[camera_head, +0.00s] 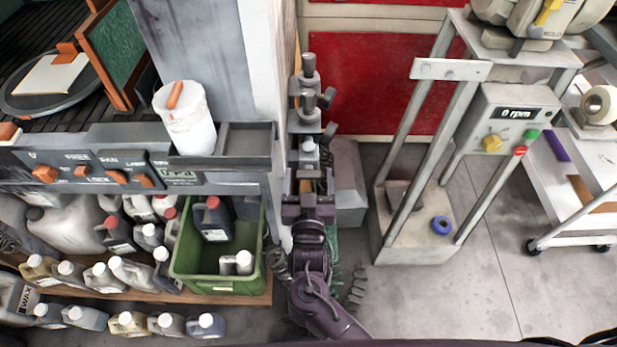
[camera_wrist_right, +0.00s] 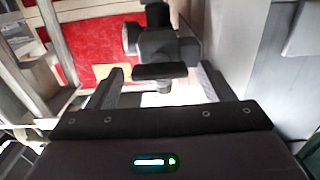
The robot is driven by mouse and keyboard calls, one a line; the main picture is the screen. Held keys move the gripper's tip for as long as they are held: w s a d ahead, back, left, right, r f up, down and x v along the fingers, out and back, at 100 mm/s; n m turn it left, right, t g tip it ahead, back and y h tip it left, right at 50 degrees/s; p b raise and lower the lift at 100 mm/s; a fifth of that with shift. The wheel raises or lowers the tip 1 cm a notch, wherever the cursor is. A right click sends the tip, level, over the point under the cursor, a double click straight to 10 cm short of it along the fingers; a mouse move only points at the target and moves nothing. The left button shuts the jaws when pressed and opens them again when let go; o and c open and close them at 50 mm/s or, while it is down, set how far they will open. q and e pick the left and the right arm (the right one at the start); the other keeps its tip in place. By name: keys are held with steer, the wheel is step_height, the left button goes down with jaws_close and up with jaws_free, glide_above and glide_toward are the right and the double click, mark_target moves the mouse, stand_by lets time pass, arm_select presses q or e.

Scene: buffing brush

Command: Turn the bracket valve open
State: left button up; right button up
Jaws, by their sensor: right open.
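A column of dark grey valve-like fittings (camera_head: 309,100) stands beside the pale pillar in the head view. I cannot tell for sure which one is the bracket valve. My right gripper (camera_head: 309,178) is at the lower end of this column, fingers pointing away from me. In the right wrist view the gripper (camera_wrist_right: 162,78) is open, one finger on each side of a dark fitting (camera_wrist_right: 165,45) with a flat bar at its near end. Gaps show beside the bar; whether the fitting lies between the fingertips or beyond them is unclear. My left gripper is not in view.
A bench with orange knobs (camera_head: 45,173) and a white tub (camera_head: 187,130) stands left. Below are several bottles and a green crate (camera_head: 218,284). At right stands a metal machine frame (camera_head: 415,245) with a "0 rpm" display (camera_head: 519,113).

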steer(key=c, duration=1)
